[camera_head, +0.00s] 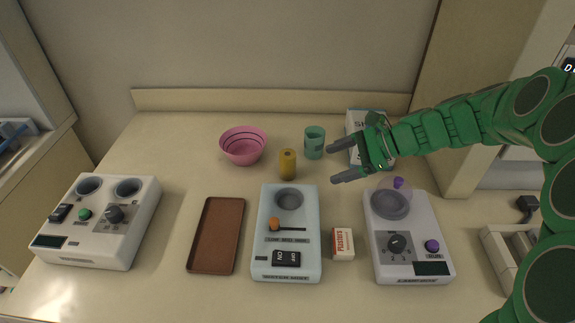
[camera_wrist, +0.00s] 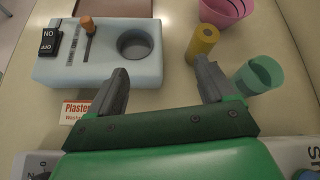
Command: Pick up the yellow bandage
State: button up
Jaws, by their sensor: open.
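The yellow bandage (camera_head: 288,164) is a small upright roll on the counter, between the pink bowl and the teal cup. It also shows in the wrist view (camera_wrist: 203,42), just beyond the tip of my gripper's right finger. My gripper (camera_head: 338,163) is open and empty, with its fingers pointing left in the head view. It is to the right of the bandage and apart from it. In the wrist view the two fingers of my gripper (camera_wrist: 162,82) are spread wide, with the light blue device ahead of the left one.
A pink bowl (camera_head: 243,146) and a teal cup (camera_head: 314,142) flank the bandage. A light blue device (camera_head: 262,258), a plasters box (camera_head: 343,244) and a brown tray (camera_head: 217,235) are in front. White devices stand left (camera_head: 98,222) and right (camera_head: 408,236). A white box (camera_head: 357,124) is behind my gripper.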

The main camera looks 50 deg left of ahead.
aim_at(281, 153)
jog(key=a+f+m, duration=0.1)
jog(key=a+f, duration=0.1)
jog(key=a, duration=0.2)
jog(key=w+a+f+m+y, duration=0.1)
jog(key=a+f, duration=0.1)
jog(key=a, duration=0.1)
jog(key=a+f+m, duration=0.1)
jog(key=a+f, duration=0.1)
jog(key=a, duration=0.2)
jog(key=shift+w+a+f+g+y, duration=0.2)
jog(key=shift+a+f+g+y, duration=0.1)
jog(key=shift+f+g, duration=0.1)
jog(key=shift+x, duration=1.35)
jog(key=shift+r+x, duration=0.2)
jog(key=shift+x, duration=2.4)
jog(key=c, duration=1.1)
jog(key=shift+o, duration=0.2)
jog(key=shift+r, duration=0.1)
jog(key=shift+r, duration=0.3)
notch_tip(281, 153, up, 2)
jog(key=shift+a+r, duration=0.1)
jog(key=s+d+r, duration=0.7)
jog(key=d+r, duration=0.3)
jog(key=d, duration=0.2)
jog(key=shift+s, duration=0.2)
